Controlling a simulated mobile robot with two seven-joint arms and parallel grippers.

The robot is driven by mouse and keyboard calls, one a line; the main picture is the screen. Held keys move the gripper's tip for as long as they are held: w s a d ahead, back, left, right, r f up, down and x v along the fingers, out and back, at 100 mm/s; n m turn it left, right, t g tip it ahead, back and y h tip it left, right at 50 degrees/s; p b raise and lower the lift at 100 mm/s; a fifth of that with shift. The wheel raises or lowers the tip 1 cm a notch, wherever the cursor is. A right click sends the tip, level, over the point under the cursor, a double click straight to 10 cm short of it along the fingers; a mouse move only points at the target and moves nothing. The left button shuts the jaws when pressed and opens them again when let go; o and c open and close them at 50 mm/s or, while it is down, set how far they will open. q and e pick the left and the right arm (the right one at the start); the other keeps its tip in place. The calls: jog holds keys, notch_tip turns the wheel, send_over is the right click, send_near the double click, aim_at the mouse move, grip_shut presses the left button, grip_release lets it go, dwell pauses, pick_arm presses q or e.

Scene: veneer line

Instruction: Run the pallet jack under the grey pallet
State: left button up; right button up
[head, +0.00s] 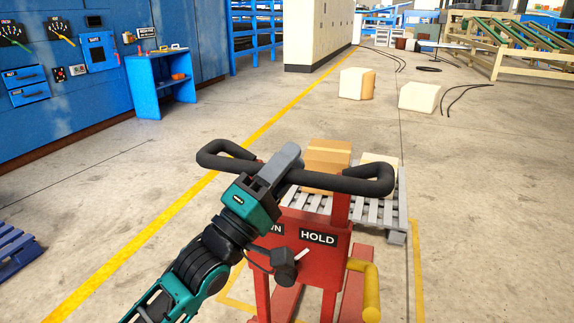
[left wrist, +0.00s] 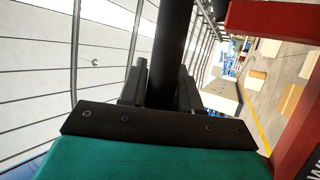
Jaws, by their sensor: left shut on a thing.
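The red pallet jack (head: 315,272) stands upright in front of me, with a black looped handle (head: 352,181) on top. My left gripper (head: 284,166) is shut on the handle's crossbar, left of its middle. In the left wrist view the black bar (left wrist: 173,45) runs between the fingers. The jack's panel has a HOLD label (head: 318,239), a partly hidden second label and a pale pointer. The grey pallet (head: 388,211) lies just beyond the jack, carrying a cardboard box (head: 328,155) and a paler box. The panel hides where the forks meet the pallet. My right gripper is not in view.
A yellow bar (head: 371,292) sticks out at the jack's lower right. Yellow lines mark the floor around it. Two pale blocks (head: 357,83) (head: 419,97) lie farther ahead. A blue bench (head: 160,84) stands by the left wall, and a blue pallet (head: 14,246) lies at the left edge.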

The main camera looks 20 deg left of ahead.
pick_arm(q)
grip_shut()
jog(key=shift+w, duration=0.15)
